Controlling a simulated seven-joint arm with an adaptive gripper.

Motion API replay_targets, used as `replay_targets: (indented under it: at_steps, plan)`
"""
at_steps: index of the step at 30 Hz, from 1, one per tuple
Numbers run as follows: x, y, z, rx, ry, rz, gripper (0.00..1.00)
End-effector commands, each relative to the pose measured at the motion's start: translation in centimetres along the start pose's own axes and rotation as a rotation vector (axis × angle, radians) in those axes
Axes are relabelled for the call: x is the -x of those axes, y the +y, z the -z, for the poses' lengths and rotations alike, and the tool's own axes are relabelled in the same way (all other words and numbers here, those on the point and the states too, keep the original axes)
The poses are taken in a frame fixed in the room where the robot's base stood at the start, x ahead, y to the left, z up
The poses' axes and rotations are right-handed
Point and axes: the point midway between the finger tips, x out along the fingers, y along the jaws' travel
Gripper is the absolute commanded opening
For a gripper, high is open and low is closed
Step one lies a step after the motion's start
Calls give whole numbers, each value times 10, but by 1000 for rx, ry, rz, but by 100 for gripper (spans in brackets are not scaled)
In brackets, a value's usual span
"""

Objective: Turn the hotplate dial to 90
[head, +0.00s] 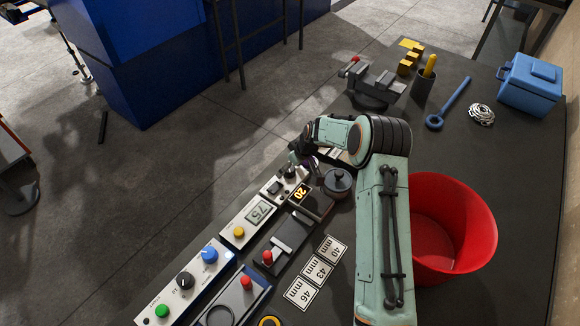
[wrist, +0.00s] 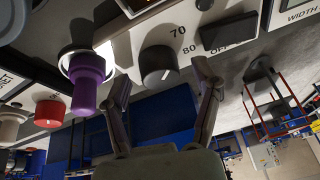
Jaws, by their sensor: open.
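The hotplate dial (wrist: 158,66) is a round black knob with a small white mark, on a pale panel in the wrist view. The numbers 70 and 80 are printed beside it, and the white mark appears to face the 80 side. In the head view the hotplate panel (head: 272,187) is partly covered by my gripper (head: 303,160). In the wrist view my gripper (wrist: 163,85) is open and empty. Its two fingers stand on either side of the dial, apart from it, with the dial just beyond the tips. The number 90 is not visible.
A purple knob (wrist: 87,92) stands close beside my left finger in the wrist view. A black OFF switch (wrist: 229,32) lies right of the dial. An orange display reading 20 (head: 301,193), a dark lidded pot (head: 338,182) and a red bowl (head: 480,215) are nearby.

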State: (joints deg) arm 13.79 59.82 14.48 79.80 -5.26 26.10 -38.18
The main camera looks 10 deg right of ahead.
Motion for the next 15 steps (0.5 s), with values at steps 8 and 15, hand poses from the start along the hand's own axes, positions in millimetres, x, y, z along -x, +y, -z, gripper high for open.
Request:
replay_targets:
  at_steps: [8, 15]
  plan:
    - [0, 0, 0, 0, 0, 0, 7]
    - [0, 0, 0, -5, 0, -2, 1]
